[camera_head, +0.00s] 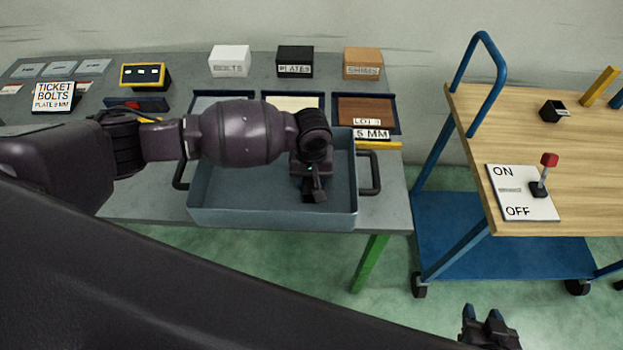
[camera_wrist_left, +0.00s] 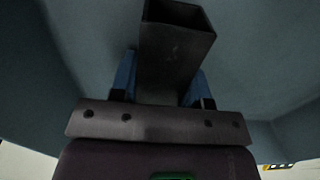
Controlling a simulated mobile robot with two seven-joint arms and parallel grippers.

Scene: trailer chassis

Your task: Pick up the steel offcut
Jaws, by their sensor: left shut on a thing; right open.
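The steel offcut (camera_wrist_left: 176,48) is a dark grey square tube with an open, hollow end. In the left wrist view it sits between the two blue fingers of my left gripper (camera_wrist_left: 162,82), which is shut on it. In the head view my left gripper (camera_head: 313,192) points down inside a blue-grey bin (camera_head: 230,217), and the offcut is mostly hidden under the wrist there. I cannot tell whether the offcut touches the bin floor. My right gripper (camera_head: 487,322) is open and empty at the bottom right, over the floor.
The bin has dark handles and stands at the front of a grey table (camera_head: 385,213). Behind it are shallow trays, including one with a brown bottom (camera_head: 365,108), and labelled boxes. A wooden-topped blue cart (camera_head: 570,140) with an ON/OFF lever panel (camera_head: 515,190) stands to the right.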

